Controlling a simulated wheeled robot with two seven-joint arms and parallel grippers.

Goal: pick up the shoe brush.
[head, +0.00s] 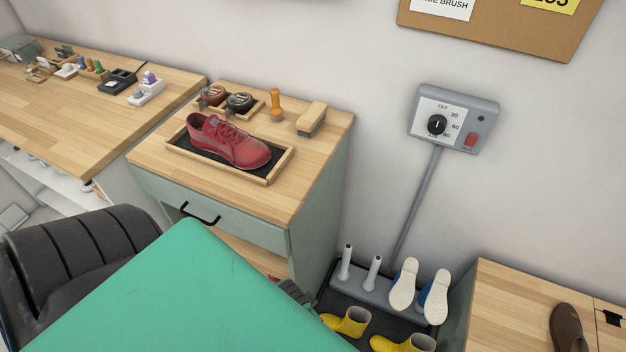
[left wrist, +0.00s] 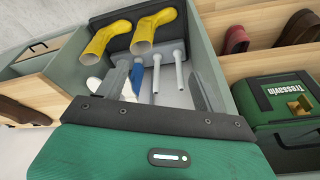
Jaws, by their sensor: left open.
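The shoe brush (head: 311,119), a pale wooden block with dark bristles beneath, lies at the back right corner of the cabinet top (head: 270,210). It is apart from any gripper and not visible in the left wrist view. My left gripper (left wrist: 158,88) is open in the left wrist view, its two grey fingers spread with nothing held between them. It points toward the boot rack, away from the brush. In the head view my green arm housing covers most of it. My right gripper is not in view.
A red shoe (head: 228,142) sits in a wooden tray (head: 279,166) left of the brush. An orange-handled tool (head: 276,104) and two polish tins (head: 239,101) stand behind. A boot rack (head: 375,290) with yellow boots (head: 347,322) stands below right. A wall control box (head: 453,118) hangs right.

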